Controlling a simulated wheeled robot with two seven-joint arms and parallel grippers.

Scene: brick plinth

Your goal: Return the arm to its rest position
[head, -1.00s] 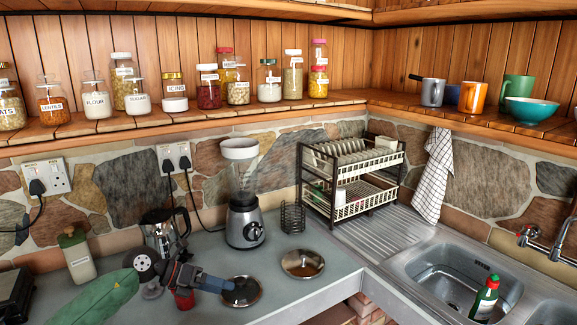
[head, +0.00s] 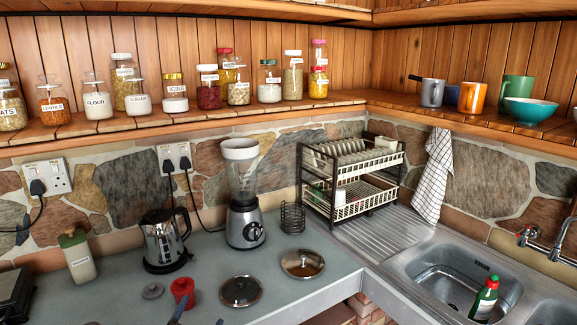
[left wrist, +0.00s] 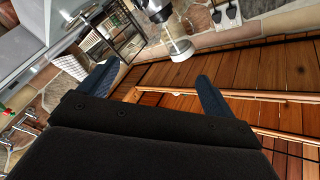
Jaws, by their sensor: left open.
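My left gripper is almost out of the head view; only its fingertips (head: 197,315) show at the bottom edge, in front of the red pot (head: 182,292). In the left wrist view, my left gripper (left wrist: 156,88) has its two dark blue fingers spread wide apart with nothing between them. My right gripper is in neither view.
The counter holds a kettle (head: 165,240), a blender (head: 244,222), two round lids (head: 240,291) (head: 302,263) and a white-green jar (head: 77,256). A dish rack (head: 350,180) stands beside the sink (head: 440,265), which holds a green bottle (head: 485,298). Jars line the shelf (head: 150,125).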

